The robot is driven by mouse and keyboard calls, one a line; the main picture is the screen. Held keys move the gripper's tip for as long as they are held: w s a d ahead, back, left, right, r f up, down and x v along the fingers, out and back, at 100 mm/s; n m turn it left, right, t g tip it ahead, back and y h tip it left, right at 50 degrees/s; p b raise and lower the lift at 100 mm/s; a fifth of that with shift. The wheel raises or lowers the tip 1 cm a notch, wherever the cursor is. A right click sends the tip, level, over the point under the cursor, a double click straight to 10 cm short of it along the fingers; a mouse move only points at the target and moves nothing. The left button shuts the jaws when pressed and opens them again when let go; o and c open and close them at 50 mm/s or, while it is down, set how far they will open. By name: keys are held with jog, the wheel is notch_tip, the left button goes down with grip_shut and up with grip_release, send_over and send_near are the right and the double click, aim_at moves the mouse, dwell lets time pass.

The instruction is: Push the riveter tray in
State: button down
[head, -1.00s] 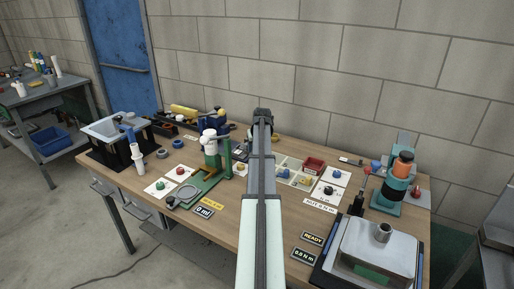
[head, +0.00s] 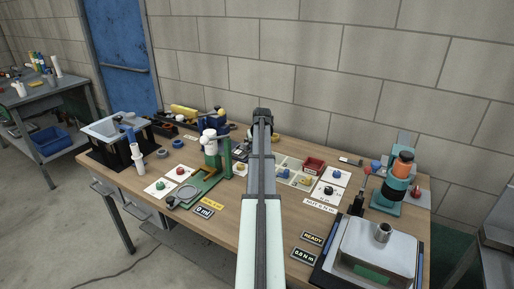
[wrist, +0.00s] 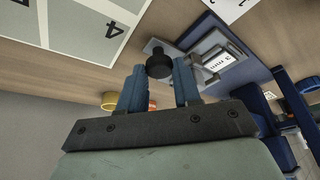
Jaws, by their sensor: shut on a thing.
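In the wrist view, my gripper (wrist: 158,72) has its two blue fingers on either side of a round black knob (wrist: 159,64). The gripper is shut on this knob. The knob joins a silver metal tray (wrist: 188,58), which extends from a dark blue body, likely the riveter (wrist: 245,48). A white label sits on the metal part near the body. How far the tray is out cannot be told. In the head view, my arm covers the middle of the bench, and the fingers, knob and tray are hidden.
The wooden bench (head: 222,225) carries a green stand (head: 215,165) left of my arm. In the wrist view, a numbered pale mat (wrist: 95,25) lies near the fingers.

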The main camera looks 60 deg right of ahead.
aim_at(239, 146)
jog(key=w, duration=0.9)
jog(key=shift+w, duration=0.3)
jog(key=c, duration=0.8)
grip_release()
jog(key=shift+c, duration=0.2)
jog(key=shift+o, duration=0.3)
jog(key=shift+r, duration=0.1)
jog(key=shift+s+a+r, duration=0.15)
jog(key=shift+s+r, duration=0.05)
jog(key=shift+r, duration=0.1)
jog(key=v, duration=1.3)
